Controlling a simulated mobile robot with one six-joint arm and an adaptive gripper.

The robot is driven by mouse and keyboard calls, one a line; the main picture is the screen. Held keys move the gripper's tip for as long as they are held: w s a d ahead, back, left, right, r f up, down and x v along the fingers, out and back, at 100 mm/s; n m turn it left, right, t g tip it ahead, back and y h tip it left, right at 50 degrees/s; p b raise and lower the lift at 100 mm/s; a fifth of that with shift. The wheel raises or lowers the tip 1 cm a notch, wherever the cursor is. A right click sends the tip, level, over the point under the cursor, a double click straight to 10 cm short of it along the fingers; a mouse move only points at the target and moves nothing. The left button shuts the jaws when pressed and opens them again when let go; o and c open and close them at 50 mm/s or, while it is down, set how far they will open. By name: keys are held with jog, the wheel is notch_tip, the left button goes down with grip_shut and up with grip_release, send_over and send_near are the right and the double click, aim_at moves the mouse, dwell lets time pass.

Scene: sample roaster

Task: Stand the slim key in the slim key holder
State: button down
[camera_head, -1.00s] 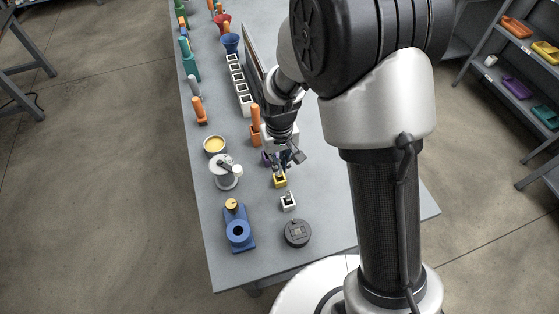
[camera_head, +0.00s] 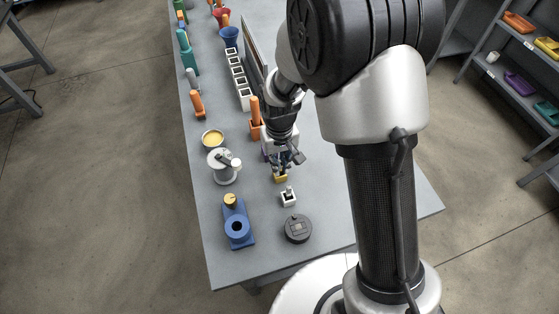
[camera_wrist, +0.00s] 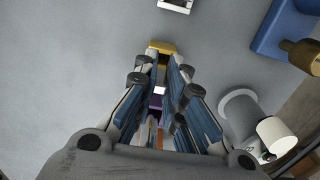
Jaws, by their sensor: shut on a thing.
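My gripper (camera_head: 283,167) points down over a small yellow holder (camera_head: 281,178) and partly covers it. In the wrist view the yellow holder (camera_wrist: 163,46) shows just beyond the fingertips of my gripper (camera_wrist: 163,62). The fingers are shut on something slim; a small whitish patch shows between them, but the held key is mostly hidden. I cannot tell whether it is inside the yellow holder. A small white holder (camera_head: 288,200) stands in front, with a short grey piece upright in it. Which holder is the slim one is not clear.
An orange handle stands in an orange holder (camera_head: 256,130) behind my gripper. A white grinder-like device (camera_head: 222,172), a blue stand (camera_head: 238,231) and a dark round puck (camera_head: 298,229) are nearby. Several white containers (camera_head: 239,82) line the back. The table's front right is clear.

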jog(key=shift+f, duration=0.45)
jog(key=c, duration=1.6)
grip_release()
jog(key=shift+r, duration=0.1)
notch_tip(320, 180, up, 12)
jog(key=shift+r, duration=0.1)
